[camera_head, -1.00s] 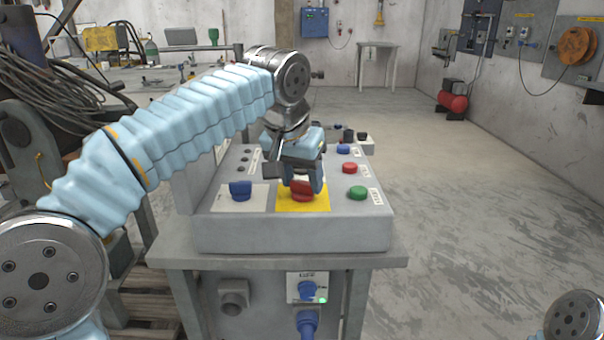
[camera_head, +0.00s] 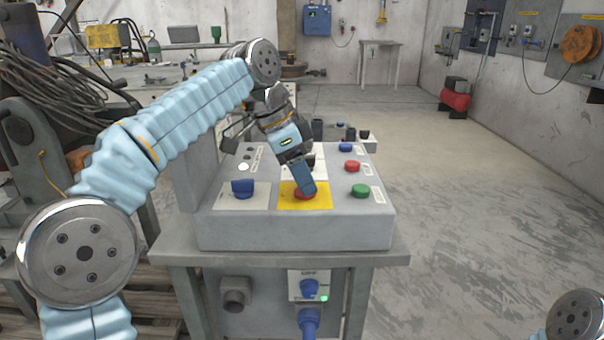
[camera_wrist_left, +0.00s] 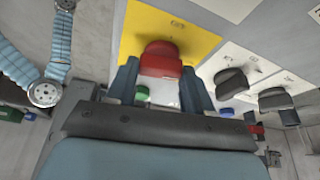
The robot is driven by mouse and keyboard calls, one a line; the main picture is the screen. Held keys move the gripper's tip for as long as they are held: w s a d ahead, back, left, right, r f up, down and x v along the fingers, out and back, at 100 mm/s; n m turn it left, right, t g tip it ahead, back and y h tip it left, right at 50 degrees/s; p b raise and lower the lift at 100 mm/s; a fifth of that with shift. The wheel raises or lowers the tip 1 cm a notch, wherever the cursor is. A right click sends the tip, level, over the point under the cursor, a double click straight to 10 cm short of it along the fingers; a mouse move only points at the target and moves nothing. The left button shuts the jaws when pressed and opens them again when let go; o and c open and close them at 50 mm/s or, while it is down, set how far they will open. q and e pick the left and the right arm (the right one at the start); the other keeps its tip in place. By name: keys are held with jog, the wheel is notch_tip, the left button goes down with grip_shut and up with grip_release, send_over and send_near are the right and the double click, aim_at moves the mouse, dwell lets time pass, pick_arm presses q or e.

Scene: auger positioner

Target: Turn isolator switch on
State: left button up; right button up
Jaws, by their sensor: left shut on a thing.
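The isolator switch is a red rotary knob (camera_head: 300,194) on a yellow plate (camera_head: 321,202) at the front middle of the grey control box. My left gripper (camera_head: 307,186) reaches down onto it, tilted, and partly hides it in the head view. In the left wrist view, the red knob (camera_wrist_left: 160,58) sits between the two blue fingers of my left gripper (camera_wrist_left: 160,80), which is shut on it. My right gripper is out of view.
A blue knob (camera_head: 242,188) stands left of the yellow plate. Red (camera_head: 352,166), green (camera_head: 361,190) and blue (camera_head: 345,147) buttons line the right side. A small white light (camera_head: 243,167) glows at the left. Open floor lies right of the stand.

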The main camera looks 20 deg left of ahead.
pick_arm(q)
jog(key=shift+m+g, duration=0.4)
jog(key=shift+m, duration=0.7)
jog(key=o, duration=1)
jog(key=shift+o, duration=0.2)
